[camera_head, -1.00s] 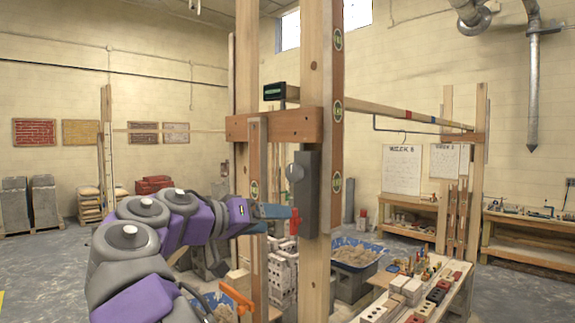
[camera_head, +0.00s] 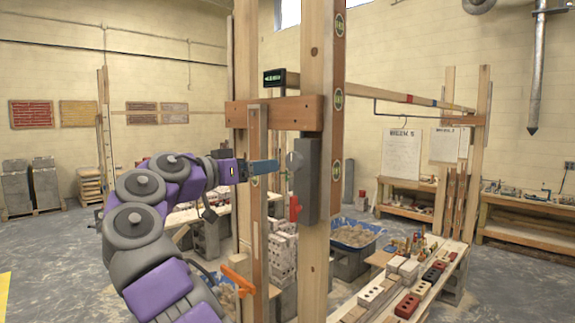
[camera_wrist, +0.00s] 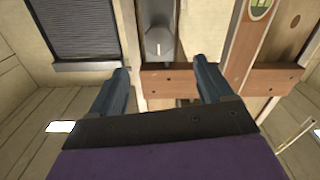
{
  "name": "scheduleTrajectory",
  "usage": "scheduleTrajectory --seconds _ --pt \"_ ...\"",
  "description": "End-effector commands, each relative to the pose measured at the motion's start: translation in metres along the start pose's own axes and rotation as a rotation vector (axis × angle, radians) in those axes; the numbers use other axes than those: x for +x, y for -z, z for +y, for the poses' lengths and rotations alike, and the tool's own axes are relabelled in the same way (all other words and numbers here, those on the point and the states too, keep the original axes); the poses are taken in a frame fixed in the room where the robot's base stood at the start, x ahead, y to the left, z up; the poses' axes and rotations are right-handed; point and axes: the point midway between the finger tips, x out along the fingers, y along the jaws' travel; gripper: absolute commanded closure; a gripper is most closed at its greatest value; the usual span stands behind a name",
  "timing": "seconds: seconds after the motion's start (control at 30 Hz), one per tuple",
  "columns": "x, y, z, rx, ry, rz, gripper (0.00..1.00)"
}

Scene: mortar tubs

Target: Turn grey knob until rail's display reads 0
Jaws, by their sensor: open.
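The grey knob (camera_head: 293,160) sits on a dark grey box (camera_head: 309,180) fixed to the wooden post. In the wrist view the knob (camera_wrist: 158,45) has a pale line on its face and lies ahead, between the fingertips in the picture. My gripper (camera_head: 278,167) is open, just left of the knob at about its height; its blue fingers (camera_wrist: 163,73) show apart and empty. Contact with the knob is not visible. The black display (camera_head: 274,77) carries green characters too small to read. The rail (camera_head: 400,97) runs back to the right from near the display.
A red handle (camera_head: 294,208) is below the knob. An orange piece (camera_head: 238,279) sticks out low on the left post. A wooden crosspiece (camera_head: 285,113) spans the posts above the knob. A bench with bricks (camera_head: 408,306) stands right; open floor lies left.

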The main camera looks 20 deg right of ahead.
Motion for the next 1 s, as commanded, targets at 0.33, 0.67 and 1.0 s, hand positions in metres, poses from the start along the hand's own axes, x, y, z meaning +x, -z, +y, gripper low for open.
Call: scheduleTrajectory --seconds 0.33,0.67,1.0 --pt "0.066 0.0 -0.002 -0.003 0.001 0.0 0.2" --pt "0.101 0.001 -0.001 -0.003 0.001 0.001 0.2" --pt "0.104 0.001 -0.001 -0.002 0.002 0.002 0.21"
